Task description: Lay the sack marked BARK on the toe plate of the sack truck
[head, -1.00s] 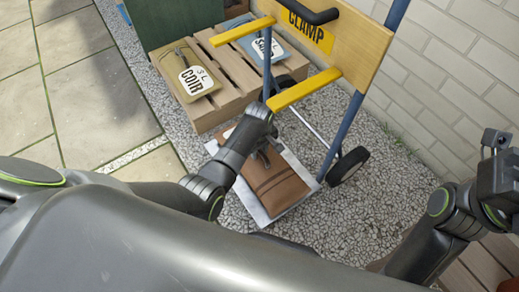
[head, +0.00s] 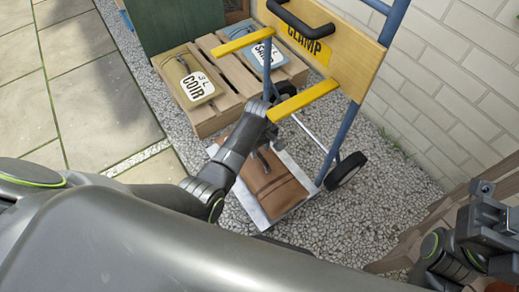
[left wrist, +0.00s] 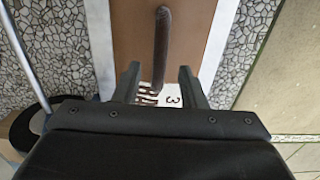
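A brown sack (head: 274,187) lies flat on the pale metal toe plate (head: 296,204) of the blue sack truck (head: 341,135). The left wrist view shows the sack (left wrist: 125,40), its dark handle strap (left wrist: 161,45) and part of a white label (left wrist: 172,95) with a 3. The rest of the marking is partly hidden by my gripper. My left gripper (left wrist: 158,82) is open just above the sack, its fingers apart on either side of the strap's near end. My right gripper (head: 484,200) is at the right edge, away from the sack; its fingers are unclear.
A wooden pallet (head: 215,117) behind holds the COIR sack (head: 187,78) and a blue-grey sack (head: 266,52). The truck's wooden board (head: 349,62) bears a CLAMP sign and black handle, with yellow arms below. A brick wall (head: 455,75) stands right; gravel (head: 345,220) lies clear.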

